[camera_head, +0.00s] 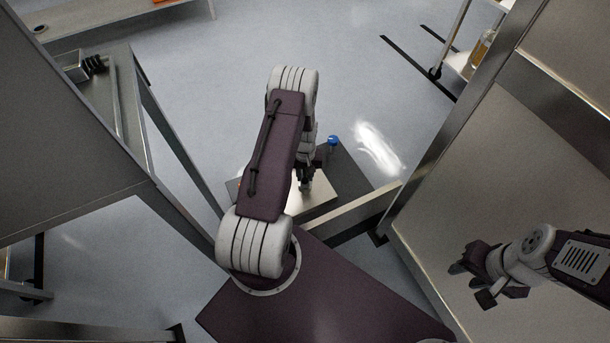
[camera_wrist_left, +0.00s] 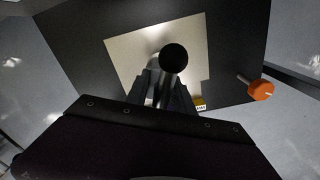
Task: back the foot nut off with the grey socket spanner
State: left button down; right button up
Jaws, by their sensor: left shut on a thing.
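My left gripper (camera_wrist_left: 165,92) is shut on the grey socket spanner, whose dark round end (camera_wrist_left: 173,58) shows between and beyond the fingers in the left wrist view. The spanner is over a pale metal plate (camera_wrist_left: 126,55). In the head view my left gripper (camera_head: 305,182) is low over the same plate (camera_head: 322,196), partly behind my own arm. The foot nut cannot be made out; the gripper and spanner may hide it. My right gripper (camera_head: 472,284) is open and empty at the right, its fingers apart, over a metal surface.
A blue knob (camera_head: 333,140) stands near the plate's far side. An orange knob (camera_wrist_left: 260,91) and a small yellow label (camera_wrist_left: 201,104) show in the left wrist view. Metal benches flank the left (camera_head: 120,100) and right (camera_head: 500,170). Open floor (camera_head: 220,60) lies beyond.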

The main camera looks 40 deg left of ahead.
pick_arm(q)
jog(key=shift+r+p, duration=1.9)
jog(key=shift+r, duration=0.45)
